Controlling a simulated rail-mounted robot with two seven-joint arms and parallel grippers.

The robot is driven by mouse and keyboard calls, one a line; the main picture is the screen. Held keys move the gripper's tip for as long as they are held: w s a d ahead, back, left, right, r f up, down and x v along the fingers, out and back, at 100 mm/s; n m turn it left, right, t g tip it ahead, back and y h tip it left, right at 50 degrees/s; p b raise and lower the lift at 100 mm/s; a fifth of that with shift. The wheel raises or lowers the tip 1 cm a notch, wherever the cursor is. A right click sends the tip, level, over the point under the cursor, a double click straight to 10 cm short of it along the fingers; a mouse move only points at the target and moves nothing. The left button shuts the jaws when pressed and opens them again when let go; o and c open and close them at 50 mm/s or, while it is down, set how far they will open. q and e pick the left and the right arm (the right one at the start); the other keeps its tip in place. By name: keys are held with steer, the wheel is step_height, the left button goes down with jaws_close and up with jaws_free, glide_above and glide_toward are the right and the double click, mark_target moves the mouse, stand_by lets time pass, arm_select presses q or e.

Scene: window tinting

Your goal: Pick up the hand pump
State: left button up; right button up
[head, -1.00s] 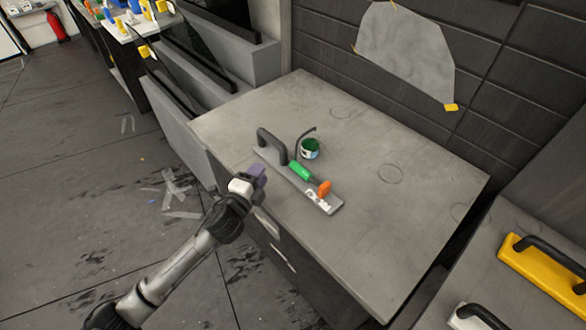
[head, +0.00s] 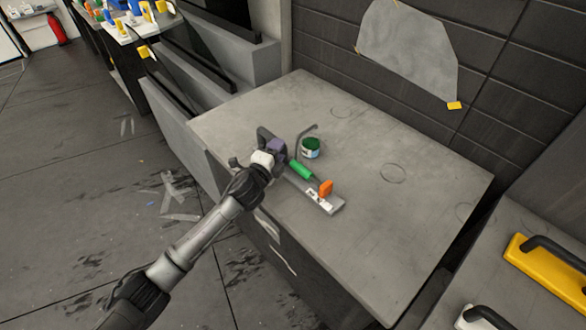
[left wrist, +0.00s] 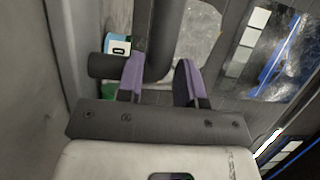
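A long grey plate (head: 328,206) lies on the grey cabinet top. It carries a black arched handle (head: 262,134), a green cylinder (head: 301,169) and an orange end piece (head: 326,188); this assembly looks like the hand pump. My left gripper (head: 277,147) is at the handle end and hides part of it. In the left wrist view the purple fingers (left wrist: 160,78) are apart, and a dark bar (left wrist: 165,35), apparently the handle, shows in line with the gap. I cannot tell whether they touch it. My right gripper is not in view.
A small tub with green contents (head: 311,148) stands just behind the pump, with a thin dark hooked rod (head: 299,142) beside it. The cabinet top (head: 400,220) is clear to the right. A yellow block with a black handle (head: 540,265) lies on another surface at lower right.

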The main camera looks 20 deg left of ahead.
arm_select(q)
steer(key=shift+w+d+b, duration=0.2)
steer(key=shift+w+b, duration=0.05)
steer(key=shift+w, duration=0.75)
steer(key=shift+w+d+b, duration=0.2)
steer(key=shift+w+b, duration=0.05)
steer(key=shift+w, duration=0.7)
steer(key=shift+c, duration=0.3)
jaws_close()
